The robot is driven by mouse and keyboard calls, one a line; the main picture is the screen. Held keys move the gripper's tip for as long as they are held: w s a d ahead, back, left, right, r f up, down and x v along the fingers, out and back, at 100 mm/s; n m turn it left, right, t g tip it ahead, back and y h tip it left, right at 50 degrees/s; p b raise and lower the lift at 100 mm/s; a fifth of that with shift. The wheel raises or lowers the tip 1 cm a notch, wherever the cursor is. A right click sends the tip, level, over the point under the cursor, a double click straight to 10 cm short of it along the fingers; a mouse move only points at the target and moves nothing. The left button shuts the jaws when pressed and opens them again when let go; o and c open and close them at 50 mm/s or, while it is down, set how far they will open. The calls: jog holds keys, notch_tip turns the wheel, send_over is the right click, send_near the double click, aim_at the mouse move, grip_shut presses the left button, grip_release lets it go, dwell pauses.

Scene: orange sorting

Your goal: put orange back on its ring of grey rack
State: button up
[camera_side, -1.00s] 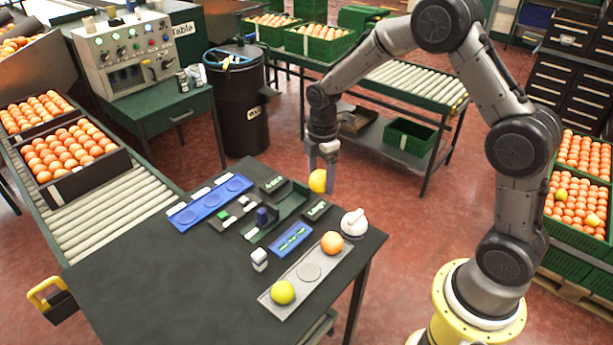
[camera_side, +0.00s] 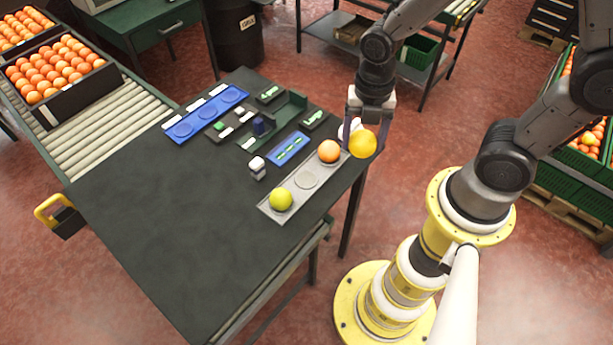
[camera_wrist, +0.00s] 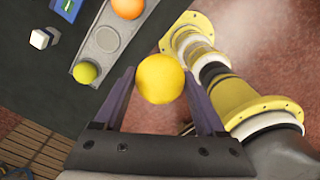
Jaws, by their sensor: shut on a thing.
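My gripper (camera_side: 369,125) is shut on a yellow-orange fruit (camera_side: 363,144) and holds it at the right end of the grey rack, seemingly above the table's right edge. In the wrist view the fruit (camera_wrist: 161,78) sits between the two fingers. The grey rack (camera_side: 268,209) lies on the dark table. A yellow-green fruit (camera_side: 281,199) sits on its near-left ring and an orange fruit (camera_side: 329,151) on its far-right ring. The middle ring (camera_side: 307,180) is empty; it also shows in the wrist view (camera_wrist: 107,39).
A small white-topped block (camera_side: 257,166), a blue tray (camera_side: 288,149) and a blue rack (camera_side: 183,130) lie on the table (camera_side: 160,220). The front left of the table is clear.

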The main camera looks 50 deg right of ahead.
aim_at(373, 150)
jog(key=s, duration=0.1)
jog(key=s+a+n, duration=0.1)
jog(key=s, duration=0.1)
jog(key=shift+s+a+r, duration=0.15)
jog(key=shift+a, duration=0.15)
jog(key=shift+n, duration=0.5)
jog(key=w+a+f, duration=0.1)
jog(key=w+f, duration=0.1)
jog(key=w, duration=0.2)
jog(key=w+a+f, duration=0.2)
jog(key=w+f, duration=0.1)
jog(key=w, duration=0.1)
jog(key=w+a+f, duration=0.1)
jog(key=w+f, duration=0.2)
jog(key=w, duration=0.1)
jog(key=shift+w+a+f, duration=0.3)
jog(key=shift+w+f, duration=0.35)
jog(key=shift+f, duration=1.55)
